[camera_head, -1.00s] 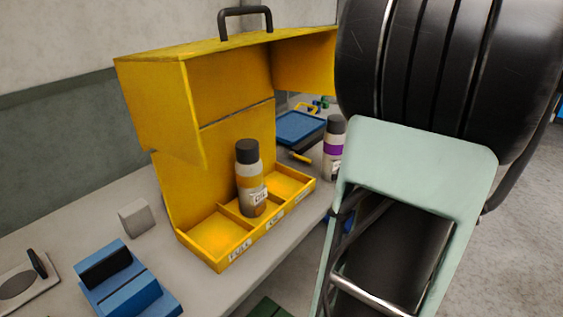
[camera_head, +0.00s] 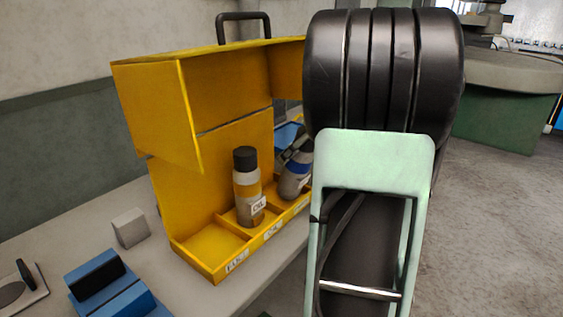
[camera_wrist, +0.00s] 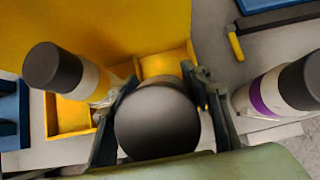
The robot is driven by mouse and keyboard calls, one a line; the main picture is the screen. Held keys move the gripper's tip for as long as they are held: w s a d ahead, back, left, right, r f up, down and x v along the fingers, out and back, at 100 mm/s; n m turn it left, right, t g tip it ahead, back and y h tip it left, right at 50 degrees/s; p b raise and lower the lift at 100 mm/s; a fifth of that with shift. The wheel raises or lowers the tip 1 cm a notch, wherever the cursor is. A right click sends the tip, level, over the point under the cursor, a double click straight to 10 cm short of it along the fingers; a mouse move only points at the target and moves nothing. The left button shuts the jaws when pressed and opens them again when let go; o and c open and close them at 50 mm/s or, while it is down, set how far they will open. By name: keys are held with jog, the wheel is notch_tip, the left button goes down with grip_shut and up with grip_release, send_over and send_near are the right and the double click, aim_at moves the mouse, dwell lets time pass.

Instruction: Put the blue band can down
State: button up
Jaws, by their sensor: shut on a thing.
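The blue band can (camera_head: 293,184), grey with a dark cap, is in my gripper (camera_head: 300,150) at the yellow box's right compartment. It leans a little in the head view; I cannot tell whether its base touches the compartment floor. In the wrist view the can's round dark cap (camera_wrist: 156,122) sits between both fingers (camera_wrist: 160,110), hiding most of its body. The yellow box (camera_head: 208,262) has labelled compartments along its front. The yellow band can (camera_head: 248,190) stands upright in the middle compartment, left of the held can.
The purple band can (camera_wrist: 262,95) stands right of my gripper in the wrist view. The box's raised lid (camera_head: 160,110) overhangs at the back. A blue tray (camera_head: 288,134) lies behind. The left compartment (camera_head: 212,244) is empty. A grey block (camera_head: 129,228) and blue stand (camera_head: 110,290) are at left.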

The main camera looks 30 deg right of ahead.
jog(key=f, duration=0.1)
jog(key=w+f, duration=0.1)
jog(key=shift+a+f, duration=0.25)
jog(key=shift+f, duration=0.05)
jog(key=shift+w+a+r+g, duration=0.15)
jog(key=shift+w+r+g, duration=0.1)
jog(key=shift+w+g, duration=0.3)
jog(key=shift+c, duration=0.7)
jog(key=shift+w+a+r+g+h+p, duration=0.1)
jog(key=shift+w+a+g+h+p, duration=0.15)
jog(key=shift+w+g+h+p, duration=0.5)
jog(key=shift+f+g+b, duration=0.4)
jog(key=shift+f+b, duration=0.2)
jog(key=shift+f, duration=0.35)
jog(key=o, duration=1.5)
